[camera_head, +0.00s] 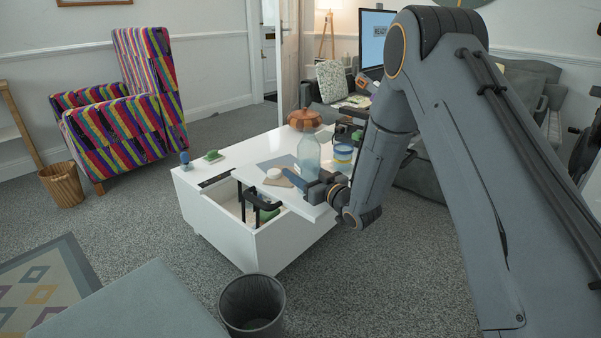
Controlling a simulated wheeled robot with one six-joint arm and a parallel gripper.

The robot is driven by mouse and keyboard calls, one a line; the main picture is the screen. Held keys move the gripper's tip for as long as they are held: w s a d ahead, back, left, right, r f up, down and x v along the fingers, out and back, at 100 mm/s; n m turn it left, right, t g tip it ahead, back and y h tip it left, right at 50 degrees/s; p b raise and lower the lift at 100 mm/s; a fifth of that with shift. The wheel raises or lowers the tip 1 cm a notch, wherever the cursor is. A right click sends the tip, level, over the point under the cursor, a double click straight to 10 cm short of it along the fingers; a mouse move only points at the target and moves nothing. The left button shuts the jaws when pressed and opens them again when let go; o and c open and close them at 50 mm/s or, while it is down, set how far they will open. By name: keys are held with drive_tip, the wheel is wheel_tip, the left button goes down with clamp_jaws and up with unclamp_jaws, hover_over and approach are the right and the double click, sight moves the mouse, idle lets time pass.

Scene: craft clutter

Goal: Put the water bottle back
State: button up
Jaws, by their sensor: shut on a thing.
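The water bottle (308,153) is clear, pale blue and upright, over the white coffee table (205,206). My gripper (305,182) reaches in from the right at its lower part and is shut on it. The gripper hides the bottle's base, so I cannot tell whether it touches the table top.
A mesh bin (252,305) stands on the floor in front.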

drive_tip(key=shift+f, duration=0.15)
drive_tip(key=o, duration=1.5)
drive_tip(key=shift+c, duration=0.2)
